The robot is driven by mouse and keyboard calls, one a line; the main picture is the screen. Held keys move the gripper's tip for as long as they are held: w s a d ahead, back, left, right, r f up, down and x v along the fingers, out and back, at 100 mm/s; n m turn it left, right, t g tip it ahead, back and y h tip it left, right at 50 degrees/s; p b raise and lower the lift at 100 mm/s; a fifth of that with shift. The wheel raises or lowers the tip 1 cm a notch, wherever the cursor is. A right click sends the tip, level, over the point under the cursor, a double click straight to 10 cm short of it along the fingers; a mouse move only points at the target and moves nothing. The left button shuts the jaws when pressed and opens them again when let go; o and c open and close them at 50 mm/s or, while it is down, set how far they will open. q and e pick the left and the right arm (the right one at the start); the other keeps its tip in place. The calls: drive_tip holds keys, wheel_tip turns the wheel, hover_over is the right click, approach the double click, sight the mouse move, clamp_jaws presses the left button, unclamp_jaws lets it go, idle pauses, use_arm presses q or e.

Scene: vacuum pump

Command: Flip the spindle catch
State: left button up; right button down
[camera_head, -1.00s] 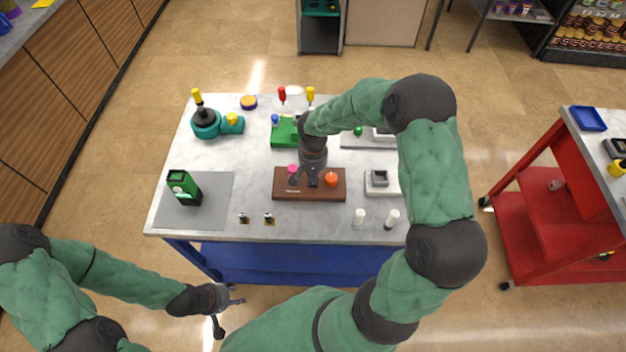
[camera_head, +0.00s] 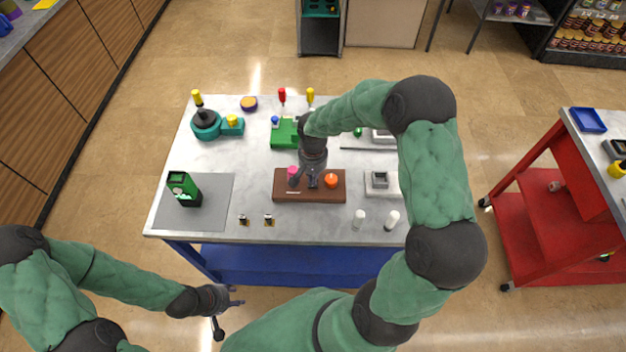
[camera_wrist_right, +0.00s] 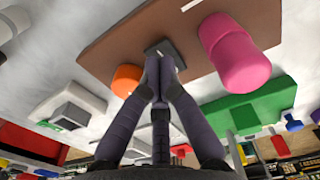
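A brown board (camera_head: 283,192) lies near the middle front of the table, with a pink knob (camera_head: 292,171) at its left and an orange knob (camera_head: 331,181) at its right. A small dark grey piece between them, perhaps the spindle catch, shows in the right wrist view (camera_wrist_right: 160,46). My right gripper (camera_head: 312,184) reaches down over the board. In the wrist view its fingertips (camera_wrist_right: 158,60) are together at the dark piece; I cannot tell whether they touch it. My left gripper (camera_head: 228,310) hangs open and empty in front of the table.
A green device (camera_head: 182,187) stands on a grey mat (camera_head: 215,210) at the left. A green block (camera_head: 284,133) lies behind the board, a grey fixture (camera_head: 380,181) to its right. White cylinders (camera_head: 392,219) stand at the front edge. A red cart (camera_head: 520,225) is right.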

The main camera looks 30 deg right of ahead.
drive_tip(key=shift+f+b, duration=1.05)
drive_tip(key=shift+f, duration=0.2)
idle(0.9)
drive_tip(key=shift+r, duration=0.15)
drive_tip(key=shift+r+p, duration=0.45)
drive_tip(key=shift+r, duration=0.1)
drive_tip(key=shift+r+p, duration=1.6)
drive_tip(key=shift+r, duration=1.3)
drive_tip(key=shift+f, duration=0.15)
